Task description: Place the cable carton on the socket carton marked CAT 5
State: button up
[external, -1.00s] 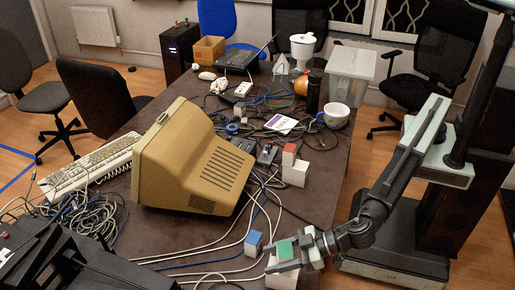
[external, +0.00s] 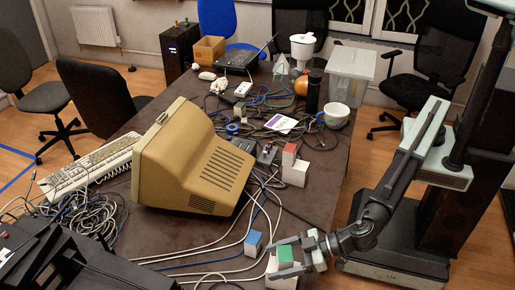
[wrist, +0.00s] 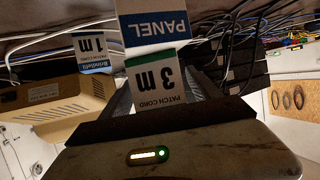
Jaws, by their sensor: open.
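A small white carton with a green top (external: 286,255) is at the front edge of the table in the external view. In the wrist view this green-banded carton (wrist: 158,82) reads "PATCH CORD 3 m". A larger white carton (external: 281,275) is just under it in the picture; in the wrist view a blue label (wrist: 155,30) there reads "PANEL". My gripper (external: 273,259) is open, its fingers on either side of the green-topped carton; finger contact is unclear. A red-topped small carton (external: 290,152) stands by a white carton (external: 295,174) farther back. No CAT 5 marking is readable.
A blue-topped carton (external: 253,243), marked "1 m" in the wrist view (wrist: 92,50), stands just left of my gripper. Loose cables (external: 215,250) run across the table front. A beige monitor (external: 195,165) stands left. A white bowl (external: 336,116) is near the right edge.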

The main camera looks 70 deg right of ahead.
jog(key=p+v, duration=0.3)
jog(key=v, duration=0.8)
jog(key=shift+p, duration=0.3)
